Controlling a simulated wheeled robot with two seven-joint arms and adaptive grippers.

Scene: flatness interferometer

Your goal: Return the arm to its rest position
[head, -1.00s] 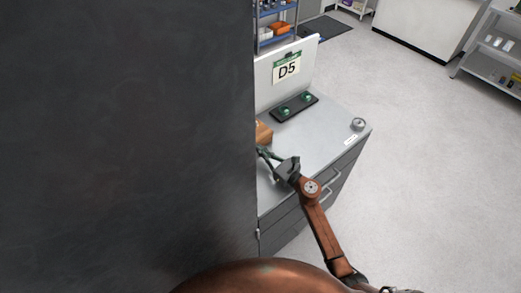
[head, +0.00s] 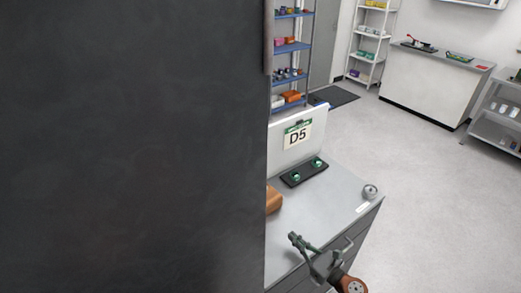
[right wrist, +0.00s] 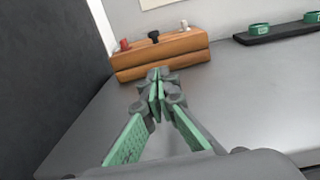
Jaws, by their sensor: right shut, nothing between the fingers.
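My right gripper (head: 294,238) shows at the bottom of the head view, above the front part of the grey D5 bench (head: 338,192). Its green-padded fingers also show in the right wrist view (right wrist: 156,82), closed together with nothing between them. In that view they point toward a brown wooden block (right wrist: 160,52) with a red, a black and a pale knob on top. The block is partly hidden in the head view (head: 273,200). My left gripper is not in view.
A large dark panel (head: 130,150) fills the left of the head view. A black tray (head: 304,172) with two green rings and a small metal round object (head: 370,191) stand on the bench. Shelves (head: 288,70) stand behind. Open floor (head: 430,200) lies to the right.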

